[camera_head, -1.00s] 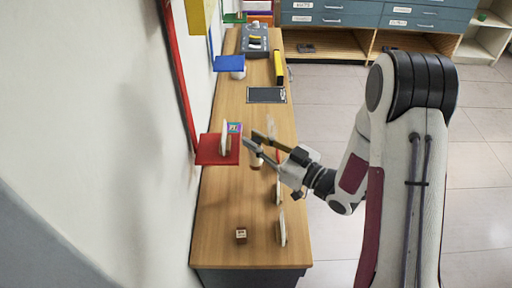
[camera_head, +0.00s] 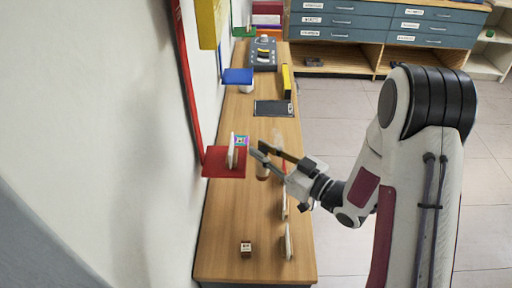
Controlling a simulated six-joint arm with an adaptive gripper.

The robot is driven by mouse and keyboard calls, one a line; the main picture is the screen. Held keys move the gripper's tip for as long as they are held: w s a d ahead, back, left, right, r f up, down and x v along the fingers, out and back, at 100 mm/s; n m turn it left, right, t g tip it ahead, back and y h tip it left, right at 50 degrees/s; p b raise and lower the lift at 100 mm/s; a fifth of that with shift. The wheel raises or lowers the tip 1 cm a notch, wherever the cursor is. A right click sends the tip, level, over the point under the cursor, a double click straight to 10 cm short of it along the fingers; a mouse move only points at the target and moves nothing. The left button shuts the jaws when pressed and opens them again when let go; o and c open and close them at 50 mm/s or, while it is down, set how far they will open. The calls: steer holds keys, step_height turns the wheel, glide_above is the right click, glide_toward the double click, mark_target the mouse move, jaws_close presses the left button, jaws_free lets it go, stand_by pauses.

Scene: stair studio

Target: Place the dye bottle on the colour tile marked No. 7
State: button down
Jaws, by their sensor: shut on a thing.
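My gripper (camera_head: 258,151) is above the table, just right of the red tile, with its fingers pointing left. It is shut on a small whitish and brown thing (camera_head: 262,170), which I take for the dye bottle. The fingers partly hide it, and its details are too small to read.
A thin white upright card (camera_head: 231,152) stands on the red tile, close to my fingertips. The table's front left is clear.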

steer(key=shift+r, duration=4.3)
steer(key=w+a+m+t+h, duration=0.1)
steer(key=w+a, duration=0.3)
steer(key=w, duration=0.7)
steer(key=w+a, duration=0.4)
steer(key=w, duration=0.7)
steer(key=shift+f, duration=2.45)
steer(key=shift+f, duration=0.1)
step_height(320, 180, down, 6)
steer(key=shift+f, duration=1.9)
steer(key=shift+f, duration=0.1)
